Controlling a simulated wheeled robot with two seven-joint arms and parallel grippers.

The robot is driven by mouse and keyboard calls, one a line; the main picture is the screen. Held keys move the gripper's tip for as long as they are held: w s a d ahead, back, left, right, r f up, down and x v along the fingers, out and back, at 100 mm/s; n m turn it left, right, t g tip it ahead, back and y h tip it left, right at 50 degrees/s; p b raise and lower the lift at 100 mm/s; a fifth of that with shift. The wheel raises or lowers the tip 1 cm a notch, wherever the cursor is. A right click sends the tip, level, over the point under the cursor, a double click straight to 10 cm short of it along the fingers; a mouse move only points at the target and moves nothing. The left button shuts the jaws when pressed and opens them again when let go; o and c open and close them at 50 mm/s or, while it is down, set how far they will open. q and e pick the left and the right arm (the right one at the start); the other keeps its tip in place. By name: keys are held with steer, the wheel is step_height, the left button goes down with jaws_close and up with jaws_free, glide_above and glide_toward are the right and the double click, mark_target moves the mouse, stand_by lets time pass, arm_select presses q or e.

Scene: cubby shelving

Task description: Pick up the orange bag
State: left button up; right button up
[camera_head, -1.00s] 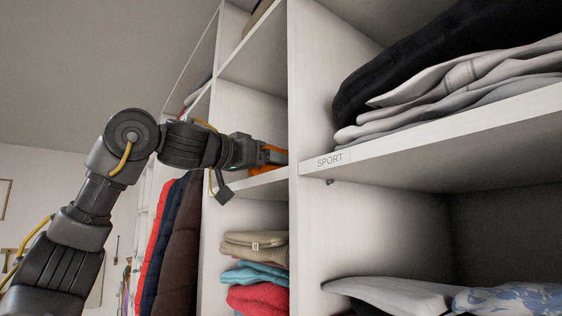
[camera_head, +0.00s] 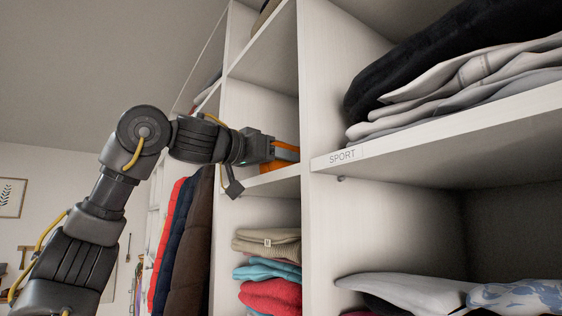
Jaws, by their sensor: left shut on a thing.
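The orange bag (camera_head: 286,151) is in a cubby of the white shelving, left of the upright with the SPORT shelf. Only a small orange part of it shows; the upright and my gripper hide the rest. My left gripper (camera_head: 278,151) reaches into that cubby from the left, just above its shelf board, and is shut on the bag. Whether the bag touches the board cannot be told. My right gripper is not in view.
White uprights and shelf boards (camera_head: 440,127) surround the cubby closely. Folded clothes (camera_head: 268,270) lie in the cubby below. Hanging coats (camera_head: 190,245) are left of it. Dark and grey folded clothes (camera_head: 430,88) fill the SPORT shelf. Open room lies to the left.

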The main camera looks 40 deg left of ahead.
arm_select(q)
steer(key=r, duration=0.8)
steer(key=shift+d, duration=0.2)
steer(key=shift+a+r, duration=0.15)
steer(key=shift+r, duration=0.7)
